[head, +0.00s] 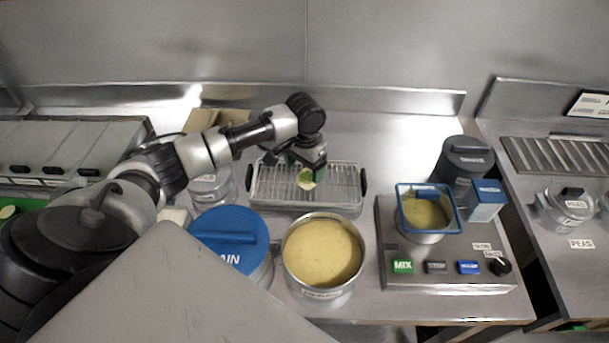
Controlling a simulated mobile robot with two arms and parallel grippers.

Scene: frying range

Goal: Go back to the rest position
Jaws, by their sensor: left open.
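My left arm comes in from the left and reaches across the counter. Its gripper (306,172) points down over a wire rack tray (335,198) with black handles. The left gripper is open. My right gripper is not in view.
A blue-lidded container (228,232) and a pot of yellow batter (323,252) stand in front of the rack. A mixing machine (450,262) with a blue-rimmed basket (428,208) is at right. A dark canister (464,162) stands behind it.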

